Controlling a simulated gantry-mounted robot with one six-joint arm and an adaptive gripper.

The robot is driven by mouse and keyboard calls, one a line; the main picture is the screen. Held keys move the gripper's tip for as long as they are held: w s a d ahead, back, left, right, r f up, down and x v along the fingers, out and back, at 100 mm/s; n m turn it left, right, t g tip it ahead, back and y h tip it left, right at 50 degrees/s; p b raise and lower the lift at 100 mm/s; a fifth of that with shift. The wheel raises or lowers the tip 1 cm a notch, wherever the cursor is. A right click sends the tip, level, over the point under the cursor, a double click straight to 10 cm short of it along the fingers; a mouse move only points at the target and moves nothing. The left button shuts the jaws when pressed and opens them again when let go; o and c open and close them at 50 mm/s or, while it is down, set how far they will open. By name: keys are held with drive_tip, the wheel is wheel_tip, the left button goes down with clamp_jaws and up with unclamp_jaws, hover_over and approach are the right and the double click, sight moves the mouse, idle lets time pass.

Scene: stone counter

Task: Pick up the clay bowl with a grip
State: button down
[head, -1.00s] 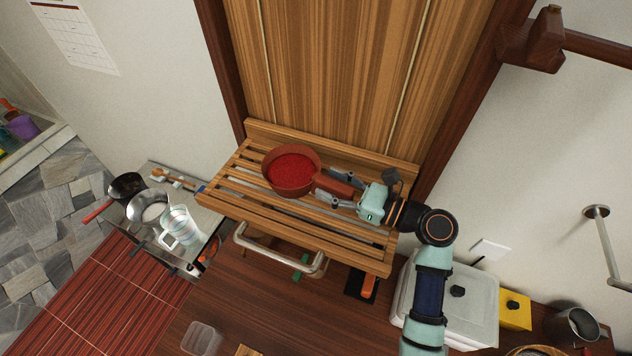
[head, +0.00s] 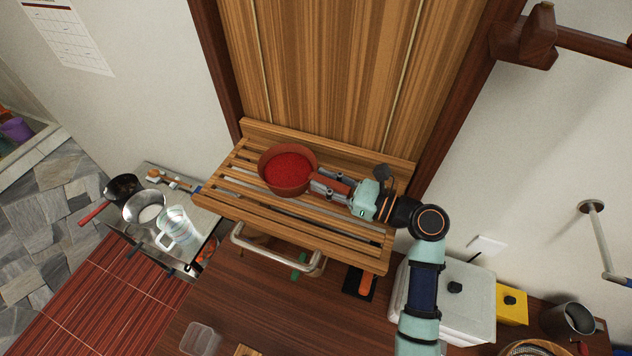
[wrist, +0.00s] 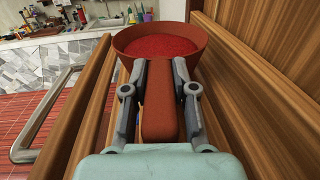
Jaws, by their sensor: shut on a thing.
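The clay bowl (head: 288,170) is reddish brown with a stubby handle and holds a bright red filling. It sits upright on the slatted wooden rack (head: 238,200), as far as the head view shows. In the wrist view the bowl (wrist: 160,50) is straight ahead, its handle (wrist: 160,110) pointing back toward my palm. My gripper (head: 322,180) is shut on the handle, with one finger along each side. The wrist view also shows the gripper (wrist: 160,75) with both fingertips close to the bowl's wall. The underside of the bowl is hidden.
A metal rail (head: 275,255) runs along the rack's front. A wooden panel (head: 330,70) stands behind the rack. Pans and a glass jug (head: 175,228) stand on a counter at left. A white box (head: 470,300) and a yellow box (head: 512,303) stand at right.

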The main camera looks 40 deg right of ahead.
drive_tip(key=shift+r, duration=0.1)
wheel_tip(320, 180, up, 20)
drive_tip(key=shift+p, duration=0.45)
